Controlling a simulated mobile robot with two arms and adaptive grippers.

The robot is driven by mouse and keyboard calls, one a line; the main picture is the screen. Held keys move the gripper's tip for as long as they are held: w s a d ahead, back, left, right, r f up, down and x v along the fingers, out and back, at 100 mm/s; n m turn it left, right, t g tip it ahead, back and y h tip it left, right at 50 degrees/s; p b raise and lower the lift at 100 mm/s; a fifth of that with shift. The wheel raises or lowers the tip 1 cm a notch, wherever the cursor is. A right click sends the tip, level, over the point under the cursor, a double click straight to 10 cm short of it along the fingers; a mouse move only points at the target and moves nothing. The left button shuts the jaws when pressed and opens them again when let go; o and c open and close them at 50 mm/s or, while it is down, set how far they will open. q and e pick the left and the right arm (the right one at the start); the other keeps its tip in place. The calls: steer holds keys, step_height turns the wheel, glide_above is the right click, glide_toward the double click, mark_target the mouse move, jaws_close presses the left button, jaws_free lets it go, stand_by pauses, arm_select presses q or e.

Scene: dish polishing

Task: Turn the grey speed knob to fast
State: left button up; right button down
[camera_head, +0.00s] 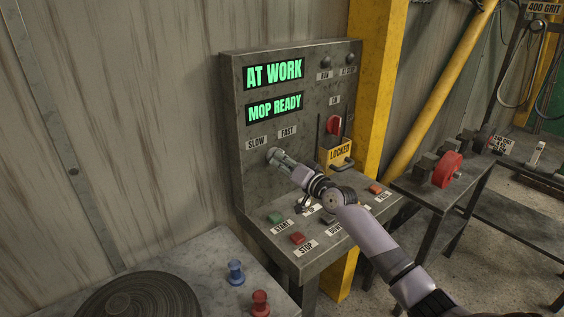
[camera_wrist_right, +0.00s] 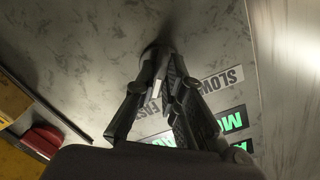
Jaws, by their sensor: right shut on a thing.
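The grey speed knob (camera_head: 271,154) is on the upright face of the control panel (camera_head: 240,100), just below the labels SLOW (camera_head: 257,142) and FAST (camera_head: 287,131). My right gripper (camera_head: 278,158) reaches it from the lower right and is shut on it. In the right wrist view, the fingers (camera_wrist_right: 168,62) close around the dark knob (camera_wrist_right: 154,47) against the panel face. The fingers hide much of the knob, so I cannot tell which label it points to. The left gripper is out of view.
Green screens read AT WORK (camera_head: 274,73) and MOP READY (camera_head: 274,107). A red switch (camera_head: 333,125) sits above a yellow LOCKED guard (camera_head: 340,154), right of my gripper. Green START (camera_head: 275,217) and red STOP (camera_head: 297,238) buttons lie on the ledge below. A yellow post (camera_head: 376,70) stands right.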

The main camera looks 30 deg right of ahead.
stand_by(0.3)
steer(key=c, duration=1.7)
jaws_free()
steer(key=s, duration=0.8)
steer(key=s+d, duration=0.1)
steer(key=s, duration=0.3)
